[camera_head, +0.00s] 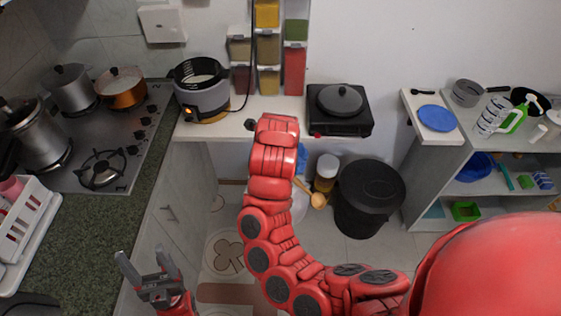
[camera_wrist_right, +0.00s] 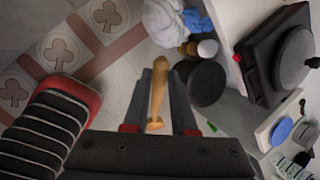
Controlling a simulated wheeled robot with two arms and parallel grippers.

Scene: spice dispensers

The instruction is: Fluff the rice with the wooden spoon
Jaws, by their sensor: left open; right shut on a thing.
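The rice cooker (camera_head: 203,97) stands open on the white counter at upper left, its orange light lit. Whitish contents, apparently rice, show inside. My right gripper (camera_wrist_right: 158,88) is shut on the wooden spoon (camera_wrist_right: 157,97), which stands between its dark fingers in the right wrist view. In the head view, my red right arm hides that gripper; a wooden spoon end (camera_head: 318,200) shows just right of the arm, above the floor. The right gripper is apart from the cooker. My left gripper (camera_head: 142,262) is open and empty at lower left, beside the green counter.
A stove (camera_head: 92,158) with pots is at left, a white dish rack (camera_head: 22,235) below it. Spice dispensers (camera_head: 267,50) stand right of the cooker. A hot plate (camera_head: 338,112) with a lidded pan is further right. A black bin (camera_head: 370,195) stands on the floor.

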